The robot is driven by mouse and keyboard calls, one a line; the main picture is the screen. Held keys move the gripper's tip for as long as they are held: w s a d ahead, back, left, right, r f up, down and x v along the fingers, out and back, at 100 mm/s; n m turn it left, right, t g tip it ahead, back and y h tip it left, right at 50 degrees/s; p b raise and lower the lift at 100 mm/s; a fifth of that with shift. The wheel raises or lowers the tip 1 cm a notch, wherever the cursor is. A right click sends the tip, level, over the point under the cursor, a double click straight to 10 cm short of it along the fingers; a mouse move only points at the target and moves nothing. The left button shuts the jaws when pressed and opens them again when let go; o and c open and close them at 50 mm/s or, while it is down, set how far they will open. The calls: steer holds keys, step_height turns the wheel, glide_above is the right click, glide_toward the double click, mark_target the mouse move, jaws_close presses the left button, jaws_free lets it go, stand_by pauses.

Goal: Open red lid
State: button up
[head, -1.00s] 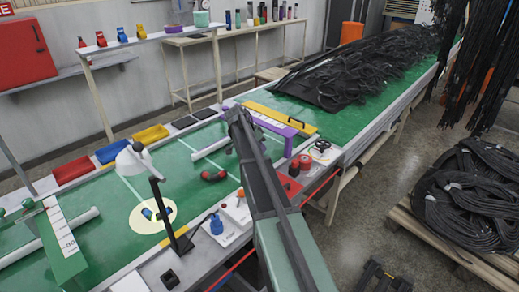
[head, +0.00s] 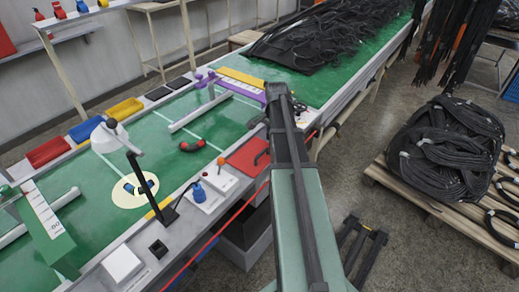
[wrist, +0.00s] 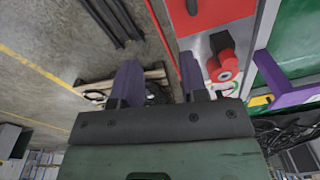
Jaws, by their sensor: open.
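The red lid (head: 250,157) is a flat red panel lying level in the grey front edge of the bench in the head view, with a black handle (head: 261,156) at its right side. My arm stands just right of it. In the wrist view part of the red lid (wrist: 208,14) shows at the top, with a dark handle on it. My gripper (wrist: 158,75) is open and empty in the wrist view, its two purple fingers apart, mostly over the floor beside the bench. The fingertips are hidden in the head view.
Red rolls (wrist: 225,65) sit on the bench edge near the right finger. A pallet (head: 440,205) with black hoses is on the floor at right.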

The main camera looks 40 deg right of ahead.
mark_target(262, 152)
steer(key=w+a+f+b, duration=0.1)
steer(key=f+b, duration=0.2)
steer(key=w+a+f+n+t+b, duration=0.1)
steer(key=f+b, duration=0.3)
steer(key=w+a+f+n+y+b, duration=0.1)
steer(key=w+f+b, duration=0.1)
steer(key=f+b, duration=0.1)
steer(key=shift+f+t, duration=0.3)
steer(key=shift+t, duration=0.1)
steer(key=shift+r, duration=0.15)
jaws_close()
